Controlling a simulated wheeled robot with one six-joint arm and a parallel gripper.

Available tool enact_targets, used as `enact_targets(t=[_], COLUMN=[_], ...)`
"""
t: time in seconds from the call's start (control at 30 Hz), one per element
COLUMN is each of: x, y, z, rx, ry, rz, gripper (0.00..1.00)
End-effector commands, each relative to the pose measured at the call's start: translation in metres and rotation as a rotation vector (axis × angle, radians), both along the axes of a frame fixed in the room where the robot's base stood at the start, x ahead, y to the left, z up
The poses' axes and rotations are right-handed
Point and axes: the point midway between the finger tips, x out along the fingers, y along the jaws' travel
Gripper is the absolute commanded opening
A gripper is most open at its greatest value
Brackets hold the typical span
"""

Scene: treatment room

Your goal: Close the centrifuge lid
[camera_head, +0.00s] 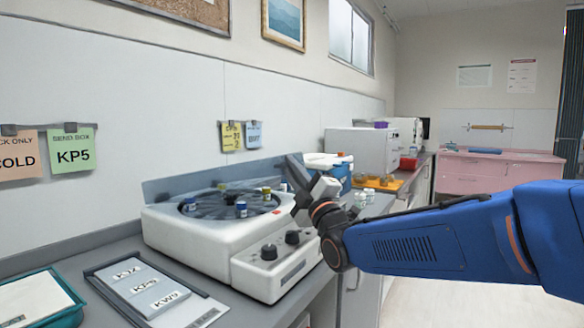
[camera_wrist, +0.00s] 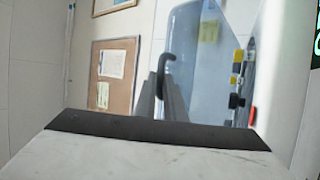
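The white centrifuge (camera_head: 190,240) stands on the counter in the head view, its round dark rotor (camera_head: 222,204) uncovered and holding several capped tubes. A blue-grey panel, likely the raised lid (camera_head: 205,177), stands behind the rotor. In the wrist view a clear bluish panel, likely the same lid (camera_wrist: 205,75), stands upright with a black hooked handle (camera_wrist: 166,62) at its left edge. My gripper (camera_head: 298,165) is above the centrifuge's right side. In the wrist view its grey fingers (camera_wrist: 161,80) are close to the handle; whether they touch or grip it is unclear.
A tray with labelled cards (camera_head: 152,292) and a teal tray (camera_head: 42,302) lie at the front left. White bottles (camera_head: 362,198), a blue-and-white box (camera_head: 330,163) and an orange tray (camera_head: 385,183) stand to the right. The wall rises close behind the centrifuge.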

Motion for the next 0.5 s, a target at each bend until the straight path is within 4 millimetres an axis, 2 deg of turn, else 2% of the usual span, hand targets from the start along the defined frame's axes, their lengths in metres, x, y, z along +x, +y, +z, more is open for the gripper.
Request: enact_targets(t=[0.03, 0.27, 0.5], x=[0.003, -0.002, -0.034], y=[0.004, 0.002, -0.013], z=[-0.009, -0.011, -0.025], rx=[-0.011, -0.011, -0.007], ry=[0.016, 0.016, 0.008], rz=[0.005, 0.004, 0.005], gripper=[0.17, 0.17, 0.17])
